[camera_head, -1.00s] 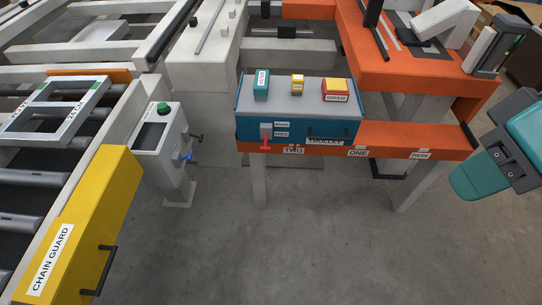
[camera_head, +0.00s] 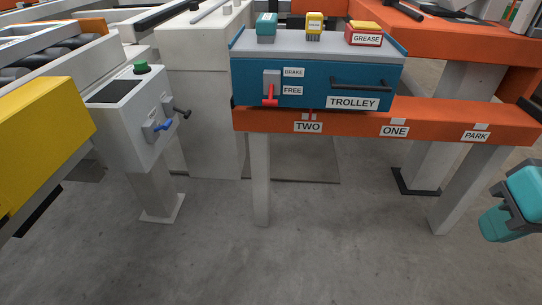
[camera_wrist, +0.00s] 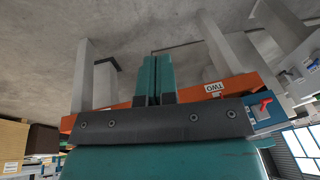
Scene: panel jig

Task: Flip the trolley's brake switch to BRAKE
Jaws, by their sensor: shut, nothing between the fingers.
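The blue trolley (camera_head: 318,82) sits on an orange rail above the TWO label. Its brake switch (camera_head: 271,79) is on the front face at the left, with BRAKE (camera_head: 293,72) printed above FREE (camera_head: 292,90). The red lever (camera_head: 270,95) points down, at the FREE end. My gripper (camera_wrist: 157,62) shows in the wrist view with its two teal fingers shut together, holding nothing. The red lever (camera_wrist: 265,105) and part of the trolley (camera_wrist: 268,122) show there at the right, apart from the fingers. In the head view only teal parts of my arm show at the right edge.
The orange rail (camera_head: 440,121) has labels TWO, ONE and PARK. A grey control post (camera_head: 125,130) with a green button and a blue lever stands left of the trolley. A yellow guard (camera_head: 40,135) is at far left. The floor in front (camera_head: 330,240) is clear.

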